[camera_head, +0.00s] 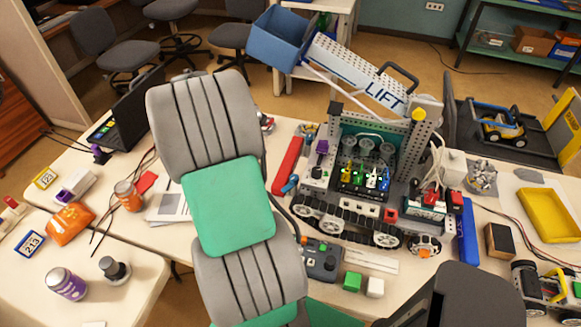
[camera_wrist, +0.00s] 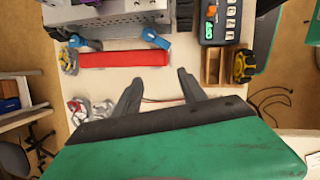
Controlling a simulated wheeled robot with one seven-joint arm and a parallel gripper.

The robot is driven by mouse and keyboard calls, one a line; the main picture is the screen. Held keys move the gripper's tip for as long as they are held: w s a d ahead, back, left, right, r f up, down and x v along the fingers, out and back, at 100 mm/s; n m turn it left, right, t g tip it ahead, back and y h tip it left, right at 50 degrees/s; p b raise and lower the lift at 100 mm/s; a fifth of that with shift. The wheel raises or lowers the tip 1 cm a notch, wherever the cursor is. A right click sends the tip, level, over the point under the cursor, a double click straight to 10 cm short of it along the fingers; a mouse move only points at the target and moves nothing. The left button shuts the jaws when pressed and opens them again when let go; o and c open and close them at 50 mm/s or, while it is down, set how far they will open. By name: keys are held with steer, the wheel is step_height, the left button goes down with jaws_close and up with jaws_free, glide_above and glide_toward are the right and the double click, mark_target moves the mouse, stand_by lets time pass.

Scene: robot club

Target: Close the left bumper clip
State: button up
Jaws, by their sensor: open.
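A red bumper bar (camera_head: 288,166) lies along the left side of the tracked robot (camera_head: 370,180) on the table. In the wrist view the red bar (camera_wrist: 123,59) runs crosswise, beyond my fingertips. A blue clip lever (camera_head: 290,184) is near the bar's near end; in the wrist view the blue lever (camera_wrist: 156,39) sits at an angle by the bar's right end. Another blue piece (camera_wrist: 76,41) is near its left end. How far either is latched I cannot tell. My gripper (camera_wrist: 159,77) is open and empty, its dark fingers apart from the bar. In the head view my arm hides it.
A controller (camera_head: 321,260) with buttons lies near the bar's near end. A laptop (camera_head: 130,115), an orange pouch (camera_head: 69,223) and cans stand at left. A yellow tray (camera_head: 550,215) is at right.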

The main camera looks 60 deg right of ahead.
steer(key=g, duration=0.1)
glide_toward(294, 177)
steer(key=shift+n+y, duration=0.3)
steer(key=shift+n, duration=0.1)
steer(key=x, duration=0.5)
steer(key=p+x, duration=0.1)
steer(key=x, duration=0.2)
steer(key=shift+d+f, duration=0.2)
steer(key=shift+d, duration=0.1)
jaws_close()
